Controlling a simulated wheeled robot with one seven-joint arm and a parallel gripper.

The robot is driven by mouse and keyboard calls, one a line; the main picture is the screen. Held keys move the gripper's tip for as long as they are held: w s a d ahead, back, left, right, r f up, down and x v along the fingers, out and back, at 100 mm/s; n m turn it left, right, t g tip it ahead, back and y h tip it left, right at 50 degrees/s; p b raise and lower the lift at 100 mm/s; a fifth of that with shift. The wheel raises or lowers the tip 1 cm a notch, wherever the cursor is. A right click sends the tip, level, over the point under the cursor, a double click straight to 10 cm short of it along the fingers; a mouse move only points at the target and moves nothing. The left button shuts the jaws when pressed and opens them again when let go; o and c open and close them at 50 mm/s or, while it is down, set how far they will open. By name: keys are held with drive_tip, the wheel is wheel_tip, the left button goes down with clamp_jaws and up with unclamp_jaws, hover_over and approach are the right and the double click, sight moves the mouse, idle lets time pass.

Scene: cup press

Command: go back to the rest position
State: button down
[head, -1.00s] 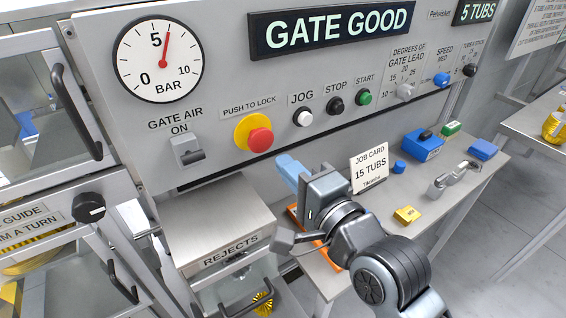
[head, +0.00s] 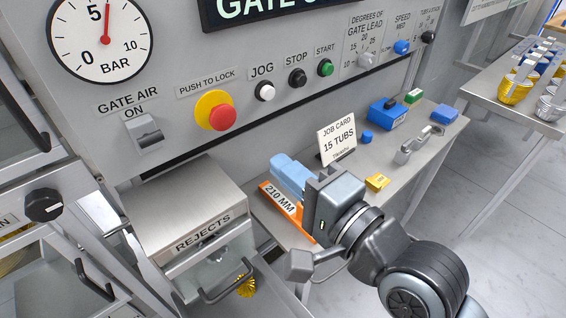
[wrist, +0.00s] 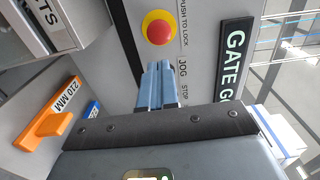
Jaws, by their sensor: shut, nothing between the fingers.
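My gripper (head: 280,162) is in the middle of the head view, its blue fingers shut together with nothing between them. It is out in front of the grey control panel (head: 215,160), above the small side table (head: 410,165) and close to the orange 210 MM piece (head: 282,208), which it partly hides. In the wrist view the fingers (wrist: 159,70) lie side by side, with the panel behind them. I cannot tell exactly how far the fingertips are from the panel.
The panel carries a red push-to-lock button (head: 222,118), jog, stop and start buttons, and a gate air switch (head: 146,133). The REJECTS box (head: 190,205) stands left of my gripper. A job card (head: 338,137), a yellow block (head: 377,182) and blue items are right of it.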

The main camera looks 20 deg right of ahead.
drive_tip(key=s+d+f+n+g+h, duration=0.1)
drive_tip(key=s+d+f+n+h, duration=0.2)
drive_tip(key=s, duration=0.4)
drive_tip(key=s+d+f+n+h, duration=0.1)
drive_tip(key=s+d+f+n, duration=0.25)
drive_tip(key=s+f, duration=0.3)
drive_tip(key=s+d+n+g+h, duration=0.1)
drive_tip(key=s+n, duration=0.7)
drive_tip(key=s, duration=0.9)
drive_tip(key=shift+d+r+h, duration=0.2)
drive_tip(key=shift+d+h, duration=0.1)
drive_tip(key=shift+d, duration=0.2)
